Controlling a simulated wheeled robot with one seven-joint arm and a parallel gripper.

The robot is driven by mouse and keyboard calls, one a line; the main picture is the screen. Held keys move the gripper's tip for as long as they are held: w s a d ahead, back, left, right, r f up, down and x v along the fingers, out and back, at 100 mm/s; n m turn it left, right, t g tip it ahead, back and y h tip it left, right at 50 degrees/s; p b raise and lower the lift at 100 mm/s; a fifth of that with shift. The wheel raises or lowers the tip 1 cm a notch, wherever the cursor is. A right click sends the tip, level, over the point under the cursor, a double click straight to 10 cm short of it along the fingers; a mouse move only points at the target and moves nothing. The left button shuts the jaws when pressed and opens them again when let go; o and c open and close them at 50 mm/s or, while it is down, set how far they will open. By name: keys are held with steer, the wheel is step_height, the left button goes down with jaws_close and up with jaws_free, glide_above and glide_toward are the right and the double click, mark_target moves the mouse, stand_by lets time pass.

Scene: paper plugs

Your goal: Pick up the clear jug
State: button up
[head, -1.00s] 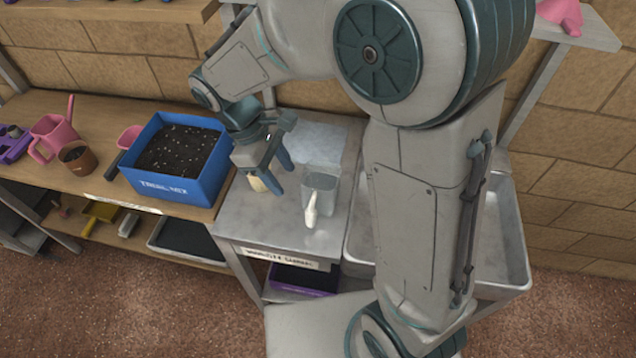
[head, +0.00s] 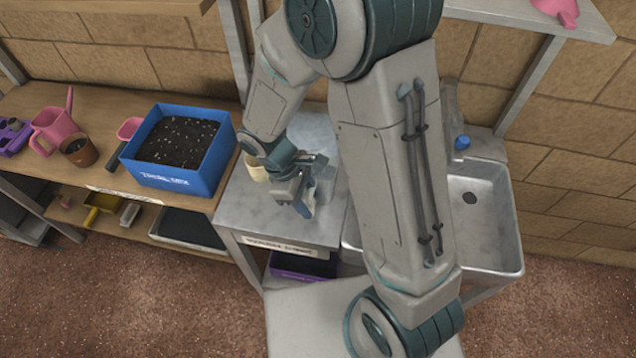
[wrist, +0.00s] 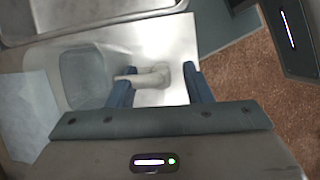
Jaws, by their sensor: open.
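The clear jug (wrist: 86,78) stands on the grey metal worktop, left of my gripper in the wrist view. Its pale handle (wrist: 150,77) points right and shows between my two blue fingers. My gripper (wrist: 159,70) is open and holds nothing. I cannot tell whether the fingers are fully down around the handle or still above it. In the head view my gripper (head: 304,210) is over the worktop at the jug's place, and my gripper and arm hide most of the jug.
A cream cup (head: 257,168) stands on the worktop behind and left of my gripper. A blue box of soil (head: 180,180) is on the wooden bench to the left. A metal sink (head: 495,240) is on the right. The worktop's front left is clear.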

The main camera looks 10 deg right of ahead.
steer(key=shift+s+d+f, duration=0.1)
steer(key=shift+d+f, duration=0.1)
steer(key=shift+f, duration=0.4)
jaws_close()
